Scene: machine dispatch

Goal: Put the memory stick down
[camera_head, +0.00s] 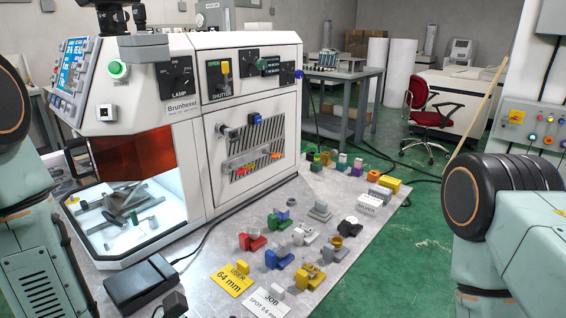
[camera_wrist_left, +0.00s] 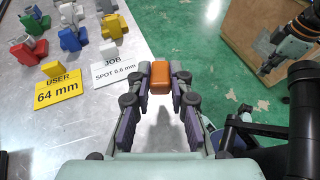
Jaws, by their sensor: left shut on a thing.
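My left gripper (camera_wrist_left: 161,72) is shut on an orange block with rounded edges, which I take to be the memory stick (camera_wrist_left: 161,80). The stick is between the fingertips, in the middle of the left wrist view.
The tabletop holds a yellow USER card (camera_head: 231,280), a white JOB card (camera_head: 266,303) and several coloured blocks. A white machine (camera_head: 200,120) with a lit chamber stands at the left. A dark box (camera_head: 141,286) sits at the front. A wooden box (camera_wrist_left: 245,35) stands beyond the table.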

